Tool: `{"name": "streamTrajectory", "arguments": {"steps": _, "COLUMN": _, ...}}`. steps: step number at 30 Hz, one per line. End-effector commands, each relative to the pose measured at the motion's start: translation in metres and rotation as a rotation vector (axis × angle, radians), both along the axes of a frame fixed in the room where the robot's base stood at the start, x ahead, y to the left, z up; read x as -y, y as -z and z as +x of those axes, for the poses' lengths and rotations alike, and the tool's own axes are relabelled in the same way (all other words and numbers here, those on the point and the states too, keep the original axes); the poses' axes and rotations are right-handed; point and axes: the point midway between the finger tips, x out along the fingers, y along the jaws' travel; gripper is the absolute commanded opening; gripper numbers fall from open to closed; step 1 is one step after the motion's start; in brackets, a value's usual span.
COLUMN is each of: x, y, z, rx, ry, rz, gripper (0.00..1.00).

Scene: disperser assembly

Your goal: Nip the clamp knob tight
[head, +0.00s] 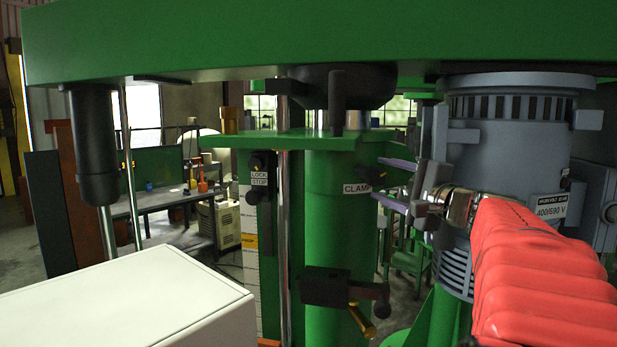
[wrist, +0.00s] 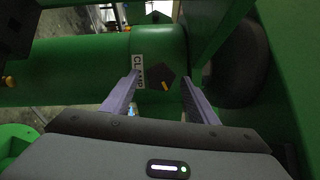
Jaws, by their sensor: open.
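The clamp knob (wrist: 155,79) is a dark, many-sided knob with a small yellow pointer mark, on the green column beside the CLAMP label (wrist: 138,72). In the wrist view it lies between the tips of my gripper's two pale lavender fingers (wrist: 160,78). The fingers are apart, with the knob in the gap; I cannot tell whether either touches it. In the head view my gripper (head: 376,180) reaches in from the right towards the column, just right of the CLAMP label (head: 357,188). The knob is small and dark there.
A green beam (head: 320,40) spans overhead. A grey motor (head: 510,130) stands at right, behind my red-sleeved arm. A dark block with a yellow-tipped lever (head: 326,288) sits lower on the column. A LOCK STOP label (head: 259,178) is to the left. A pale box (head: 130,300) fills the lower left.

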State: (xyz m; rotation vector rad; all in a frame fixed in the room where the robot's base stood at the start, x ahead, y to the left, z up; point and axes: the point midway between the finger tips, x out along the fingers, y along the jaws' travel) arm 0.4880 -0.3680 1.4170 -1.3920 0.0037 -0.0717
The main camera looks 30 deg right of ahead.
Motion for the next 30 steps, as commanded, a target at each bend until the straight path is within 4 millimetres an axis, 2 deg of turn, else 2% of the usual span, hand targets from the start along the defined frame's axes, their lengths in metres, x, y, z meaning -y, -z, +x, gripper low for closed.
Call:
{"name": "streamTrajectory", "arguments": {"steps": 3, "x": 0.000, "y": 0.000, "z": 0.018, "rx": 0.000, "ry": -0.003, "rz": 0.001, "gripper": 0.54}}
{"name": "streamTrajectory", "arguments": {"steps": 7, "x": 0.002, "y": -0.001, "z": 0.031, "rx": -0.001, "ry": -0.001, "rz": 0.001, "gripper": 0.54}}
{"name": "streamTrajectory", "arguments": {"steps": 19, "x": 0.003, "y": -0.002, "z": 0.037, "rx": 0.000, "ry": 0.002, "rz": 0.000, "gripper": 0.54}}
{"name": "streamTrajectory", "arguments": {"steps": 30, "x": 0.003, "y": -0.001, "z": 0.036, "rx": 0.000, "ry": 0.002, "rz": 0.000, "gripper": 0.28}}
